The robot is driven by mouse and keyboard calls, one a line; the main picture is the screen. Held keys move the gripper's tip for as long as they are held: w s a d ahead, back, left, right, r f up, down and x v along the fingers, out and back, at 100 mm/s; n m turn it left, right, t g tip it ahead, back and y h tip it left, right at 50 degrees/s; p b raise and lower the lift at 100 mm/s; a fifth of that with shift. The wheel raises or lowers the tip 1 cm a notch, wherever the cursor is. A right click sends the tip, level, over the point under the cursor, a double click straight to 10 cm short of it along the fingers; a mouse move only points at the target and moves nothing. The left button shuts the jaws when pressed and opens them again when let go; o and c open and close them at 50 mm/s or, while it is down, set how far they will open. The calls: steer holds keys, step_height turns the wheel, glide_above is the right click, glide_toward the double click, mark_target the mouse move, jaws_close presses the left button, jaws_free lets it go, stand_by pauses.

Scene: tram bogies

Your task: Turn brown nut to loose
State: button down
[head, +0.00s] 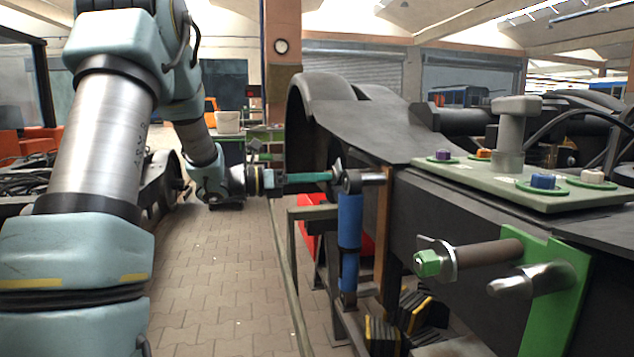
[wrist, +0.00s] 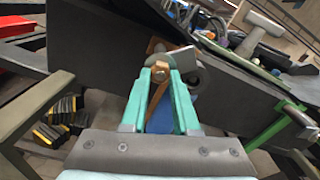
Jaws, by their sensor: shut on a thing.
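The brown nut (wrist: 160,66) is a small hexagon at the upper end of a blue damper (head: 350,235), beside a grey metal eye and washer. The damper's blue body also shows in the wrist view (wrist: 188,112), partly behind the fingers. My gripper (head: 331,176) reaches in from the left with teal fingers at the damper's top. In the wrist view, the fingertips of my gripper (wrist: 161,72) are closed on the nut's two sides. The nut cannot be made out in the head view, where the fingertips hide it.
A green nut (head: 428,263) sits on a horizontal rod at a green bracket (head: 556,297). A grey-green plate (head: 470,176) with coloured bolts lies on the dark bogie frame (head: 450,215). A metal rail (head: 284,270) runs below my gripper. Paved floor (head: 215,270) lies open at left.

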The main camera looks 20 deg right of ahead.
steer(key=shift+r+n+p, duration=0.15)
steer(key=shift+n+p, duration=2.1)
steer(key=shift+n, duration=5.25)
steer(key=shift+r+n+p, duration=0.15)
steer(key=shift+n+p, duration=2.1)
steer(key=shift+n, duration=5.25)
steer(key=shift+f, duration=0.1)
steer(key=c, duration=0.7)
jaws_free()
steer(key=shift+o, duration=0.2)
steer(key=shift+a, duration=0.1)
